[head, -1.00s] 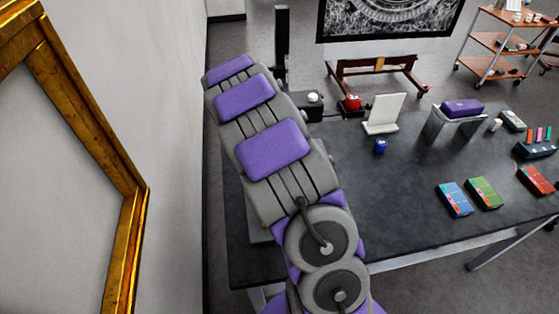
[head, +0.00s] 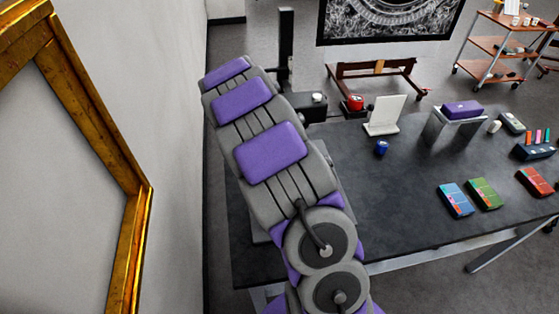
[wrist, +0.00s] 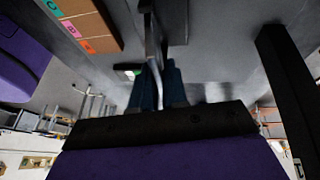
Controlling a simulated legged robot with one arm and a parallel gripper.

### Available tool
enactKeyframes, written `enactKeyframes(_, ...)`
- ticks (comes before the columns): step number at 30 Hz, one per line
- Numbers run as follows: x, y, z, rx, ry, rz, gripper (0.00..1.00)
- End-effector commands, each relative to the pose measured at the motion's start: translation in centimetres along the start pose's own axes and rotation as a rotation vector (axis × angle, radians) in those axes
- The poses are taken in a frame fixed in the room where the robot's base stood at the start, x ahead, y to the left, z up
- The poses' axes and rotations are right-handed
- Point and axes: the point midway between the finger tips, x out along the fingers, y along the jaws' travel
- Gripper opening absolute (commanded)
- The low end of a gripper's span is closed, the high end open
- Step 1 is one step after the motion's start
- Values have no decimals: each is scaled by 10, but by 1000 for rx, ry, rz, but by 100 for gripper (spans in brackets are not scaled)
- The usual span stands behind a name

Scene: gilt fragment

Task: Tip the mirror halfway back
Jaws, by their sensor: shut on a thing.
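My gripper (wrist: 158,85) shows in the wrist view as dark blue fingers. It is shut on a thin grey piece with a bright edge (wrist: 153,45) that runs up from between the fingers. I cannot tell whether this piece belongs to the mirror. In the head view my own grey and purple arm hides the gripper and what it holds. A pale panel (head: 384,114) leans back on the table (head: 400,165), right of my arm. No clearly reflecting mirror face shows.
A gilt frame (head: 95,115) hangs on the wall at left. A dark post (head: 286,45) rises behind my arm. The table holds a blue jar (head: 381,147), a stand with a purple pad (head: 461,110) and several coloured boxes (head: 484,193). A shelf trolley (head: 500,45) stands behind.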

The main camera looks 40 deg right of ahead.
Motion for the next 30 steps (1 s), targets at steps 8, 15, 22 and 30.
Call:
enactKeyframes(8,1,-5,-4,-19,-4,43,0)
enactKeyframes(15,1,-6,-5,-32,-3,75,0)
enactKeyframes(22,0,-10,-2,-63,-2,148,0)
enactKeyframes(30,3,-18,-3,-114,-5,272,0)
